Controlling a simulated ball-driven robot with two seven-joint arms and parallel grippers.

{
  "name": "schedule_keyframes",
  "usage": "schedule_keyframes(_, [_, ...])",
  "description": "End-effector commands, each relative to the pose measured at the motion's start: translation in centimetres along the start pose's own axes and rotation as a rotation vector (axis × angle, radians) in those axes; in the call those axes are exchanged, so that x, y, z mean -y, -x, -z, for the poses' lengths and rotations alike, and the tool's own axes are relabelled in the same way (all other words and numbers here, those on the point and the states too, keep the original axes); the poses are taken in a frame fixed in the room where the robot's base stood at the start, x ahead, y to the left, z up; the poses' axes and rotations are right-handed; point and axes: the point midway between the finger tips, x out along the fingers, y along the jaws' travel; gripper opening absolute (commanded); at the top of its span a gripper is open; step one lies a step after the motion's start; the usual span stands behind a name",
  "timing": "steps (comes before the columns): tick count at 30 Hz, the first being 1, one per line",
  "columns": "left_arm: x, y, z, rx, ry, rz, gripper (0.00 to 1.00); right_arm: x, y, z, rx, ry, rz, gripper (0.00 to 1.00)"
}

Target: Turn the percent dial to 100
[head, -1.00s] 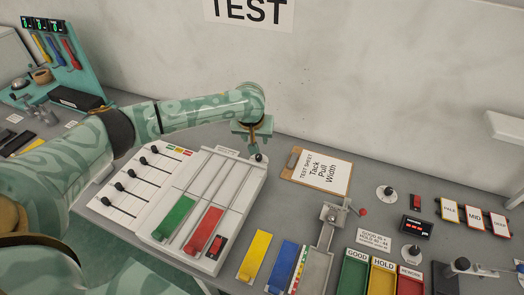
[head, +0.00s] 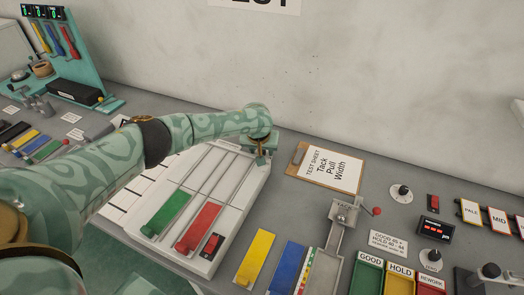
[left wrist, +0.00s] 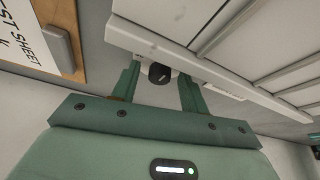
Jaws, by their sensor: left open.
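A small black dial (left wrist: 160,73) sits at the back edge of the white machine (left wrist: 235,72), between my left gripper's fingers in the left wrist view. My left gripper (left wrist: 158,80) is open, with one finger on each side of the dial. I cannot tell if the fingers touch it. In the head view my left gripper (head: 262,148) is at the back right corner of the white machine (head: 232,215), and the dial (head: 260,161) shows just under it. The dial's percent markings are not readable. My right gripper is not in view.
A clipboard (head: 329,170) lies right of the machine. My left arm covers part of the machine's left side.

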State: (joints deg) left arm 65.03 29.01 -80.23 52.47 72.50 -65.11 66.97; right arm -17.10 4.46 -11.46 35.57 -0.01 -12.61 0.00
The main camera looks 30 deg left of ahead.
Motion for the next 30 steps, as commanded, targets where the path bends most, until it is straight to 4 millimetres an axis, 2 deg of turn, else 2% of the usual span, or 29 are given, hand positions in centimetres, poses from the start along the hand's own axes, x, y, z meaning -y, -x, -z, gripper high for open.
schedule_keyframes(2, [0.0, 0.1, 0.0, 0.000, 0.000, 0.000, 0.44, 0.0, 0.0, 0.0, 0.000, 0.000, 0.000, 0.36])
schedule_keyframes(7, [0.0, 0.0, 0.0, 0.000, 0.000, 0.000, 0.00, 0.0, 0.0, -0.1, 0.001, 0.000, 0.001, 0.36])
schedule_keyframes(14, [0.0, 0.1, 0.0, 0.001, -0.007, -0.003, 0.00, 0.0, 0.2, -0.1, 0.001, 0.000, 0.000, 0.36])
schedule_keyframes(20, [0.0, 0.3, -0.1, 0.003, -0.055, -0.026, 0.00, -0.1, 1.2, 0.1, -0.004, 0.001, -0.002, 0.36])
schedule_keyframes(30, [0.1, 0.1, -0.2, 0.005, -0.283, -0.124, 0.00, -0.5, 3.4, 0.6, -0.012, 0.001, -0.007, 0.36])
